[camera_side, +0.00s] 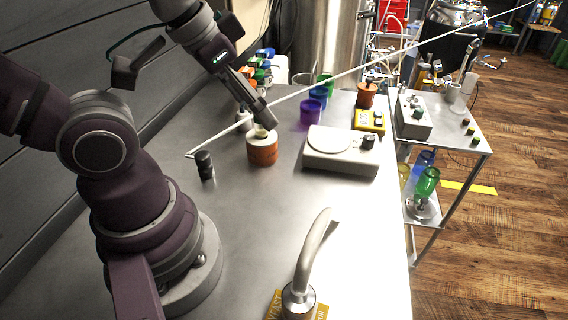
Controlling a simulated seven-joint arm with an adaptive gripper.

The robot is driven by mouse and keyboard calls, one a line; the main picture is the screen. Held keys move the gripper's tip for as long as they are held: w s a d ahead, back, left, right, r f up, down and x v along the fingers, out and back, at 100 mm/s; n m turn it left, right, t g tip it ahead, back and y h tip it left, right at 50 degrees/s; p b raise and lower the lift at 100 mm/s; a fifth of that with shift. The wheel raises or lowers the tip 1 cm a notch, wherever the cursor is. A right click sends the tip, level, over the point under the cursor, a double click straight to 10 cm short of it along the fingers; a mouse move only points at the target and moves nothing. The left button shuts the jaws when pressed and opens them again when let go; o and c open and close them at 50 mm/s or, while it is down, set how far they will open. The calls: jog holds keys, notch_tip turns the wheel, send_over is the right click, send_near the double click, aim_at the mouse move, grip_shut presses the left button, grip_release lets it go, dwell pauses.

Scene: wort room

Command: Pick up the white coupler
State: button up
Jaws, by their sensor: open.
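A small white piece (261,132), which looks like the white coupler, sits on the pale top of a squat orange-brown cylinder (263,151) on the steel worktop. My gripper (264,121) points down at a slant just above it, its tips close to or around the white piece. I cannot tell whether they touch. The gripper is open, though its fingers are small and partly merge with the dark gripper body. The piece's upper part is partly hidden by the gripper.
A black cylinder (204,164) stands left of the orange one, and a white flat-topped device (341,150) stands right. Purple cups (310,111) and a yellow device (369,121) stand behind. A thin pale rod (345,73) crosses the view. A curved tap (303,270) rises in front.

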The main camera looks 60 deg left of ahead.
jog(key=n+g+y, duration=0.3)
jog(key=n+y, duration=0.1)
jog(key=n, duration=0.7)
send_near(242, 113)
jog(key=f, duration=0.1)
jog(key=x, duration=1)
jog(key=shift+w+a+f, duration=0.15)
jog(key=shift+a, duration=0.05)
jog(key=c, duration=1.2)
jog(key=shift+c, duration=0.2)
